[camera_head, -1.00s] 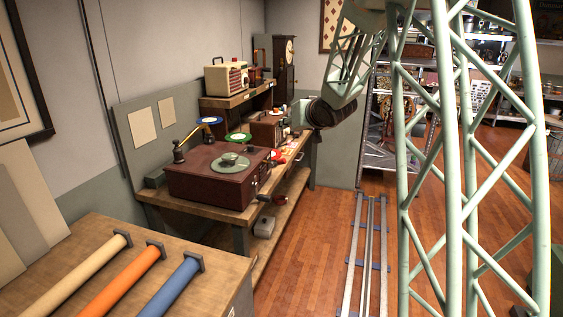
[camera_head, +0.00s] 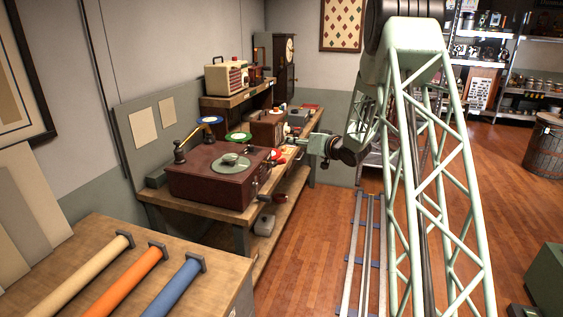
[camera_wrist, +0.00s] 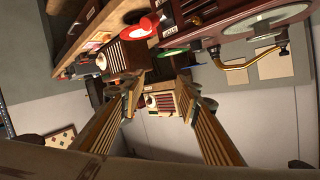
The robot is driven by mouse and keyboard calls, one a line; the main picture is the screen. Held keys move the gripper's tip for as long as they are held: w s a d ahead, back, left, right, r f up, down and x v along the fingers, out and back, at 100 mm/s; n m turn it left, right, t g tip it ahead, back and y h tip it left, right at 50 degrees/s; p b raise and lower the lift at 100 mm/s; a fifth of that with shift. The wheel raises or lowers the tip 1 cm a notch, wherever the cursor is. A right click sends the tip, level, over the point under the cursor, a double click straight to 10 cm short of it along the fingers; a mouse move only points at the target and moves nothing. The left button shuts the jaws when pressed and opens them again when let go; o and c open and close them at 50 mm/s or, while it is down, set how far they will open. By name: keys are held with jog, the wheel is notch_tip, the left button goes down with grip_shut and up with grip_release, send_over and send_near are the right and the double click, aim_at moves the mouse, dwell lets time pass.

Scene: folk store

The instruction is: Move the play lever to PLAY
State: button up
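The dark red-brown record player (camera_head: 213,178), with a green platter and a brass-coloured tonearm, sits on the workbench. Its edge and platter also show upside down at the upper right of the wrist view (camera_wrist: 225,22). Small pale labels and knobs are on its side, but I cannot make out which part is the play lever. My gripper (camera_head: 312,145) is beyond the record player, beside the bench's right edge and apart from the player. In the wrist view its two fingers (camera_wrist: 160,88) are spread with nothing between them.
A small brown radio (camera_head: 267,129), a green disc (camera_head: 238,136) and red items are on the bench behind the player. A cream-and-red radio (camera_head: 226,78) stands on the raised shelf. The floor along the rails (camera_head: 362,255) is clear. Rolls lie on the near table (camera_head: 75,235).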

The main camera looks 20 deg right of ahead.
notch_tip(320, 180, down, 6)
jog(key=d+y, duration=0.2)
jog(key=t+y+p, duration=0.2)
jog(key=y, duration=0.1)
send_near(285, 162)
jog(key=s, duration=0.1)
jog(key=shift+s+d+r+m, duration=0.1)
jog(key=shift+s+d+m, duration=0.2)
jog(key=shift+s, duration=0.05)
jog(key=shift+w, duration=0.1)
jog(key=shift+f+b+x, duration=0.2)
jog(key=shift+b+x, duration=0.55)
jog(key=shift+x, duration=6.1)
grip_shut()
